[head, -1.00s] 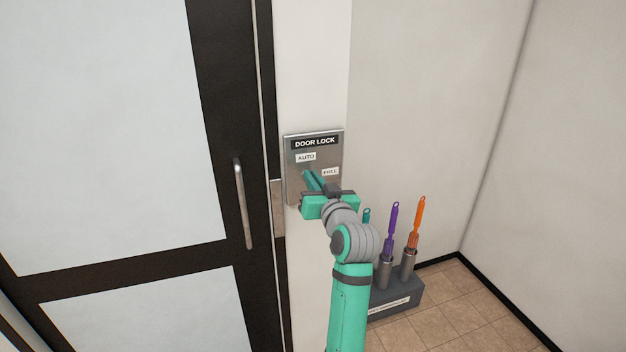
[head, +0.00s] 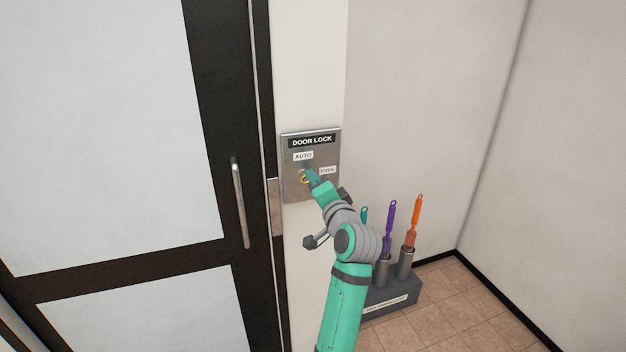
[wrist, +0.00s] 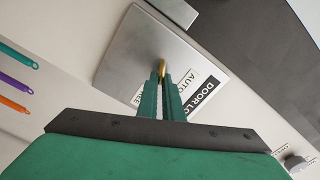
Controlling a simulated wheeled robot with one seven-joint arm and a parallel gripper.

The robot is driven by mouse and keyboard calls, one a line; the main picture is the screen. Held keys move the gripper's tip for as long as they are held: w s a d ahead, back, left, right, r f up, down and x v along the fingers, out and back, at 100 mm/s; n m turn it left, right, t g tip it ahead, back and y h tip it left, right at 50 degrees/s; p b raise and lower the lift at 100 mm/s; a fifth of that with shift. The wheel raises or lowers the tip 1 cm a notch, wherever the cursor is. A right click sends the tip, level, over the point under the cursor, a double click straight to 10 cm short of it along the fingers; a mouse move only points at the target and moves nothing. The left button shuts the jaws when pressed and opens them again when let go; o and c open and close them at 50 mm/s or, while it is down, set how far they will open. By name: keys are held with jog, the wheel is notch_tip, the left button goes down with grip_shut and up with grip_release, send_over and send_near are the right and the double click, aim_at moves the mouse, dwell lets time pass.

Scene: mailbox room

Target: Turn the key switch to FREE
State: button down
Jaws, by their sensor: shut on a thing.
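A metal key switch plate (head: 292,190) labelled DOOR LOCK is on the white wall strip beside the door. It carries an AUTO label (head: 303,156) at upper left and a FREE label (head: 327,170) at right. A brass-coloured key (wrist: 162,68) shows between my fingertips in the wrist view, and a brass ring of the switch (head: 304,177) shows in the head view. My gripper (head: 309,174) is at the plate, its fingers shut on the key. The fingers hide much of the key, so I cannot tell exactly where it points.
The dark-framed door (head: 215,130) with a vertical handle (head: 241,205) is at the left. Below right, a grey holder (head: 392,297) on the tiled floor holds teal, purple (head: 390,222) and orange (head: 414,222) handled tools. The wall right of the plate is clear.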

jog(key=m, duration=0.5)
jog(key=shift+d+f, duration=0.15)
jog(key=shift+f, duration=0.2)
jog(key=shift+w, duration=0.15)
jog(key=shift+d+m, duration=0.15)
jog(key=shift+m, duration=0.15)
jog(key=c, duration=1.9)
grip_release()
jog(key=shift+a, duration=0.25)
